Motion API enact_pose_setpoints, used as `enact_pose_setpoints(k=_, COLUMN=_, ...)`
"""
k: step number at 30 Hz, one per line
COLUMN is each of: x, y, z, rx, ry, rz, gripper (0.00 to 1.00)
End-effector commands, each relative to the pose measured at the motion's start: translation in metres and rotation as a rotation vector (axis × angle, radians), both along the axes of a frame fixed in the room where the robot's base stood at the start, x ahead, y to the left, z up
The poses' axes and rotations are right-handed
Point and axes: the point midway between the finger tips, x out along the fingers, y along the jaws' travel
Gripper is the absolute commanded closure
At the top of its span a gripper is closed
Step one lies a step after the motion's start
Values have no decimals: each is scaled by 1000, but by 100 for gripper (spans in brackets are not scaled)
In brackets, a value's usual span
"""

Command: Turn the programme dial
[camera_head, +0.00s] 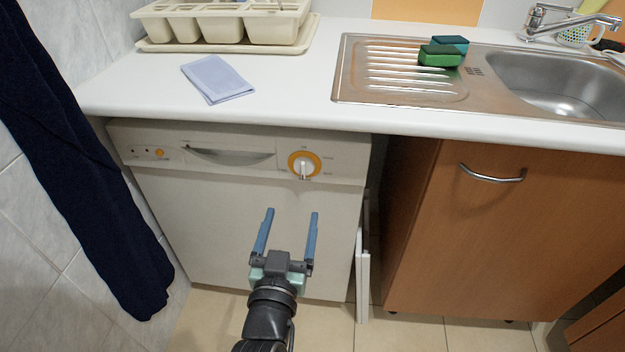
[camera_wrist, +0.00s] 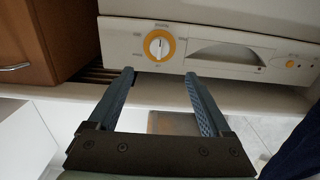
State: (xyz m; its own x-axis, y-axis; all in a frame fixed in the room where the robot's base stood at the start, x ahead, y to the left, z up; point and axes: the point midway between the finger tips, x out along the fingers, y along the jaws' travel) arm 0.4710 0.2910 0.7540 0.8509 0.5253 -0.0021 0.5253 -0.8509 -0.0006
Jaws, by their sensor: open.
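The programme dial (camera_head: 303,166) is a white knob with a bar-shaped grip inside an orange ring, on the right part of the white appliance's front panel (camera_head: 236,161). It also shows in the wrist view (camera_wrist: 159,45), ahead of the fingers. My gripper (camera_head: 290,215) is open and empty, its two blue fingers spread apart. In the head view it appears below the dial, in front of the appliance door. In the wrist view the dial lies beyond the gap between the fingertips (camera_wrist: 158,75), and nothing touches it.
A white counter (camera_head: 290,85) overhangs the appliance. A handle recess (camera_head: 230,157) and a small orange button (camera_head: 159,153) share its panel. A wooden cabinet (camera_head: 480,230) stands to the right, past a narrow gap. A dark cloth (camera_head: 75,150) hangs at left.

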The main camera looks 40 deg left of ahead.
Motion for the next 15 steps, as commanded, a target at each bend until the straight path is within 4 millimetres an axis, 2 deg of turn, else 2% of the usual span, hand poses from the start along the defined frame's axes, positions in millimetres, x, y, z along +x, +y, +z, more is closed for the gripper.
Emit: enact_pose_setpoints(k=15, x=69, y=42, z=1, rx=0, ry=-4, rz=-2, gripper=17)
